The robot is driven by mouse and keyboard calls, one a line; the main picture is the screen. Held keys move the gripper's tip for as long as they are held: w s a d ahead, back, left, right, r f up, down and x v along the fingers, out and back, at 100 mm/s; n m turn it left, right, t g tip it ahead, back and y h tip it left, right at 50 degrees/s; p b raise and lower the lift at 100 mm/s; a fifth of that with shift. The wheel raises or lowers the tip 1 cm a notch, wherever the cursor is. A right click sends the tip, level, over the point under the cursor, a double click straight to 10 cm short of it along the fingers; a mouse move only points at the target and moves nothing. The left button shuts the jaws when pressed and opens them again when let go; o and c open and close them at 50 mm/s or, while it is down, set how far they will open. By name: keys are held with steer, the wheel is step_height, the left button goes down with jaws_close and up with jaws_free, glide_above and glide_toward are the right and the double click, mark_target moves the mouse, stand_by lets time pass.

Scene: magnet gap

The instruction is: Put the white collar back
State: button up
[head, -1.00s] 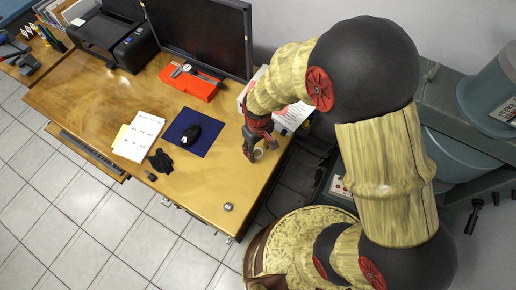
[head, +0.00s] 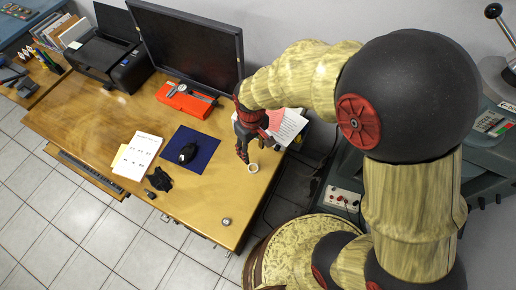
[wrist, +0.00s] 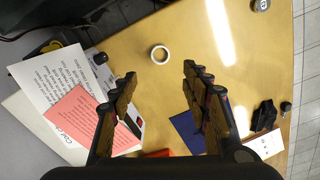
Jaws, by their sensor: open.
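The white collar (head: 253,168) is a small pale ring lying flat on the wooden desk near its right edge. In the wrist view the collar (wrist: 159,53) lies just beyond the fingertips, roughly in line with the gap between them, with bare wood around it. My gripper (head: 243,157) is above the desk, just up and left of the collar. In the wrist view my gripper (wrist: 160,75) has its fingers spread wide with nothing between them. I cannot tell its exact height above the desk.
A silver knobbed piece (head: 226,221) stands near the front corner. White and pink papers (head: 287,125) lie at the back right. A blue mat (head: 203,143) with a black mouse, a red caliper case (head: 184,98) and a monitor (head: 190,45) are farther left. Wood around the collar is clear.

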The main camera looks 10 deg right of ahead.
steer(key=s+d+r+m+t, duration=0.2)
steer(key=s+d+r, duration=0.2)
steer(key=r, duration=0.4)
steer(key=s+d+r+m+t, duration=0.1)
steer(key=s+d+r, duration=0.3)
steer(key=r, duration=0.5)
steer(key=s+d+r+m+t, duration=0.2)
steer(key=s+d+r, duration=0.2)
steer(key=r, duration=0.4)
steer(key=shift+s+r+m+t, duration=0.2)
steer(key=shift+r+m+t, duration=0.1)
steer(key=shift+r+m, duration=0.1)
